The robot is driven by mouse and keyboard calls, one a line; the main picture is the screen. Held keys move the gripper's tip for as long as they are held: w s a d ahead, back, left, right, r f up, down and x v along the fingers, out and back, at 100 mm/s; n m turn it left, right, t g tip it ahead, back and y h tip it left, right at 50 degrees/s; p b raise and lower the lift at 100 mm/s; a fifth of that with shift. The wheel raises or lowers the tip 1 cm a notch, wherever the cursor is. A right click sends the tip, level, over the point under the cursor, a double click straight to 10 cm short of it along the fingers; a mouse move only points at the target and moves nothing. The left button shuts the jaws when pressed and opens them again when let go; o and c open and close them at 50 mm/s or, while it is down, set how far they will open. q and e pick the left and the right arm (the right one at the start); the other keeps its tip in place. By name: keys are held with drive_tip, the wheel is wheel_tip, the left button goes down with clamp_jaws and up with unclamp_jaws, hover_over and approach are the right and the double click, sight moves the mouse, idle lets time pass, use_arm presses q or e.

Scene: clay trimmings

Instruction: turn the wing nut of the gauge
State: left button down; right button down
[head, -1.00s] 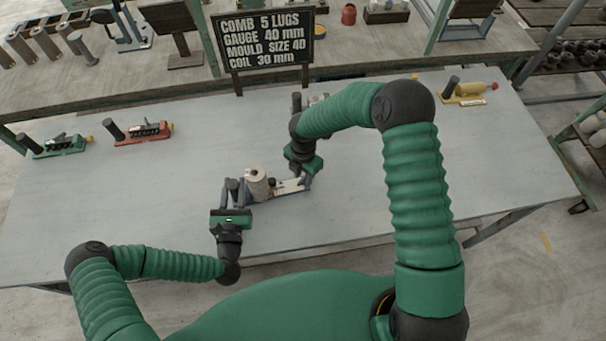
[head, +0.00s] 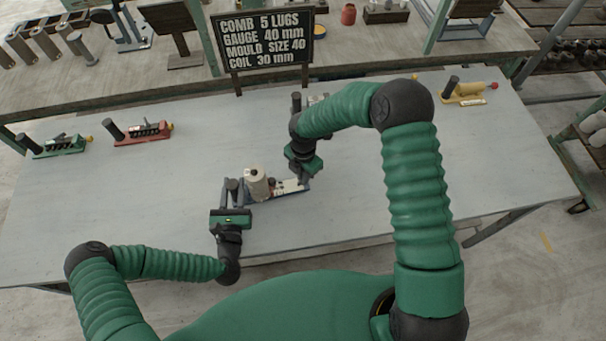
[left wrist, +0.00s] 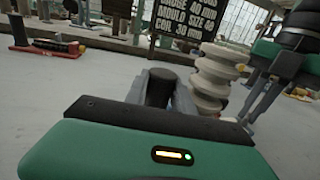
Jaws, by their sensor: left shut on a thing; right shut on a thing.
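The gauge (head: 293,187) has a blue base with a pale plate and lies near the front middle of the table. A cream ribbed clay piece (head: 258,184) stands upright at it; it also shows in the left wrist view (left wrist: 215,78). My left gripper (head: 234,187) is shut on the dark upright handle (left wrist: 160,88) at the gauge's left end. My right gripper (head: 304,179) is shut at the gauge's right end. The wing nut is hidden by its fingers, so I cannot make out its angle.
A green tool (head: 60,146) and a red tool (head: 140,132) stand at the back left, a yellow tool (head: 466,93) at the back right. A sign (head: 264,42) listing "gauge 40 mm" stands behind. The table is clear left of the gauge.

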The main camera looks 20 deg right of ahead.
drive_tip(key=m, duration=1.1)
drive_tip(key=shift+s+a+m, duration=0.1)
drive_tip(key=shift+m, duration=0.2)
drive_tip(key=m, duration=0.9)
drive_tip(key=shift+a+m, duration=0.1)
drive_tip(key=shift+m, duration=0.3)
use_arm(q)
drive_tip(key=shift+f, duration=0.1)
use_arm(e)
drive_tip(key=c, duration=1.5)
unclamp_jaws()
drive_tip(key=shift+c, duration=0.2)
drive_tip(key=shift+r, duration=0.1)
